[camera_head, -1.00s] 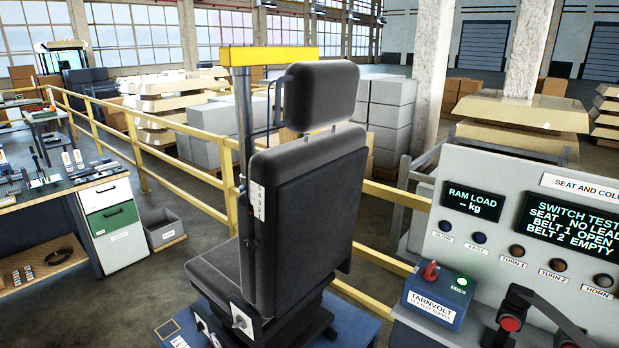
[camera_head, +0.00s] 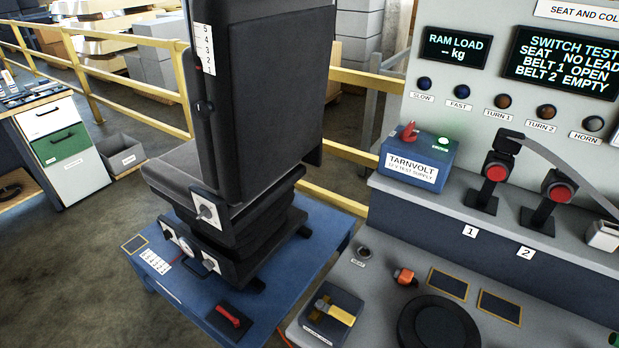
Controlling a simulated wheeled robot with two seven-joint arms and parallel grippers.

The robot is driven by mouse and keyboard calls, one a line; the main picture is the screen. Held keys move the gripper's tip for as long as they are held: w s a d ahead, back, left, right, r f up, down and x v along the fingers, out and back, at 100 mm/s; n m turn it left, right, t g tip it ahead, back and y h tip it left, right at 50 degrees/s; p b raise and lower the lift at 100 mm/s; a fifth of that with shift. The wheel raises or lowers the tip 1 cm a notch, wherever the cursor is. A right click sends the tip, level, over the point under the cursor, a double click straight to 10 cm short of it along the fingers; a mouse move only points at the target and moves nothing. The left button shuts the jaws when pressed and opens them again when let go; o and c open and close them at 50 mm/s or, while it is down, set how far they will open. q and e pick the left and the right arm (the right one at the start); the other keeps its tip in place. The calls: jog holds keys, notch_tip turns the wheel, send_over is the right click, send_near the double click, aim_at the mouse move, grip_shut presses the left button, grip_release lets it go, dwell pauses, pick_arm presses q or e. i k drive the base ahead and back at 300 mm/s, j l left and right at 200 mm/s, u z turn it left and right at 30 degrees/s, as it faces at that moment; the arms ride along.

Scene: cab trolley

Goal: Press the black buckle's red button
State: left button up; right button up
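Two black buckles with round red buttons stand on short black stems on the grey bench ledge at the right. The left buckle (camera_head: 498,166) is above the label 1, and a dark piece with a grey strap (camera_head: 570,165) sits at its top. The right buckle (camera_head: 557,187) is above the label 2, and the strap passes close behind it. Both red buttons face me. I cannot tell whether a tongue is seated in either buckle. Neither of my grippers is in view.
The panel screen (camera_head: 562,62) reads "BELT 1 OPEN, BELT 2 EMPTY". A blue supply box (camera_head: 418,165) with a red switch and lit green lamp stands left of the buckles. A black seat (camera_head: 262,90) stands on a blue platform (camera_head: 318,260). Knobs and a black disc (camera_head: 438,325) occupy the lower bench.

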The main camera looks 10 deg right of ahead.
aim_at(496, 172)
jog(key=l+z, duration=0.1)
jog(key=z, duration=0.35)
jog(key=l+z, duration=0.1)
jog(key=z, duration=0.35)
jog(key=l+z, duration=0.1)
jog(key=z, duration=0.35)
jog(key=k, duration=0.05)
